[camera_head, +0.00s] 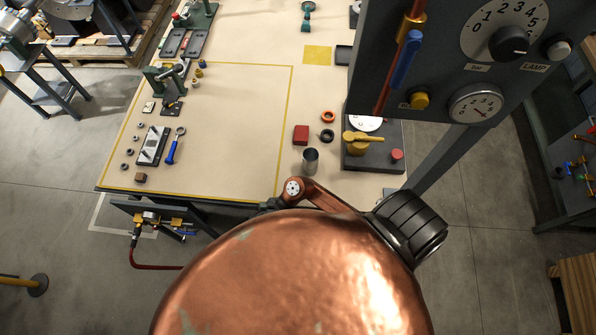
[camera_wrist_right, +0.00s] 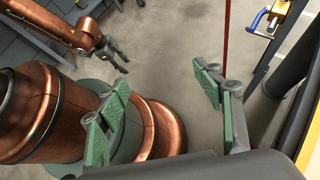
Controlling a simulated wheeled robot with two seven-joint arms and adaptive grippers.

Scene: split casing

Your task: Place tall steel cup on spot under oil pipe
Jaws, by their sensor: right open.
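A tall steel cup (camera_head: 310,160) stands upright near the front right of the workbench, in the head view. A copper pipe with a blue lever (camera_head: 407,60) runs down the dark panel at the right. I cannot tell whether this is the oil pipe, and no marked spot is clear below it. My right gripper (camera_wrist_right: 158,100) is open and empty in the right wrist view, over my own copper body and the floor, with no cup near it. A copper arm of mine with a dark gripper (camera_wrist_right: 116,56) shows at upper left there; its jaws are too small to judge.
A red block (camera_head: 301,135), a red ring (camera_head: 327,116) and a black ring (camera_head: 327,136) lie by the cup. A dark plate with a yellow fitting (camera_head: 363,141) stands to its right. A yellow square (camera_head: 317,55) lies farther back. The workbench's middle is clear.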

